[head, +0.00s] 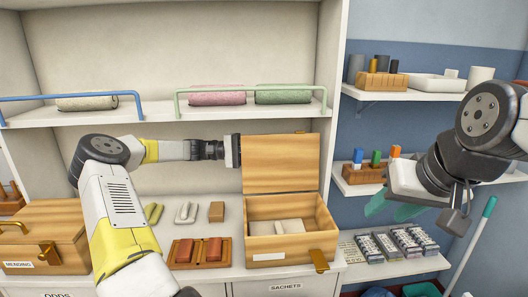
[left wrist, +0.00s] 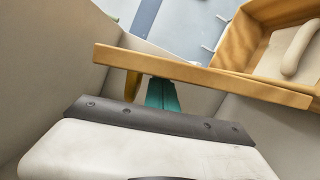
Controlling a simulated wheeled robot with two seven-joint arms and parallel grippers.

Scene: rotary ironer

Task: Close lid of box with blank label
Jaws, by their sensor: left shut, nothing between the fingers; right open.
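The wooden box (head: 262,250) with a blank white label on its front stands on the counter, with pale items inside. Its lid (head: 281,163) stands upright, open. In the left wrist view the lid (left wrist: 215,79) shows nearly edge-on, with the box interior (left wrist: 262,52) at upper right. My left gripper (head: 232,151) is at the lid's left edge; its fingers are hidden behind the lid in the head view. In the left wrist view its teal fingers (left wrist: 161,94) are shut and empty, partly covered by the lid. My right gripper (head: 391,210) is open and empty, right of the box.
A closed box labelled MENDING (head: 45,238) stands at left. A brown tray (head: 195,253) with two reddish blocks and several small items lie left of the open box. A shelf (head: 215,112) with rails and rolled towels is above. Shelves (head: 395,94) with small goods are at right.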

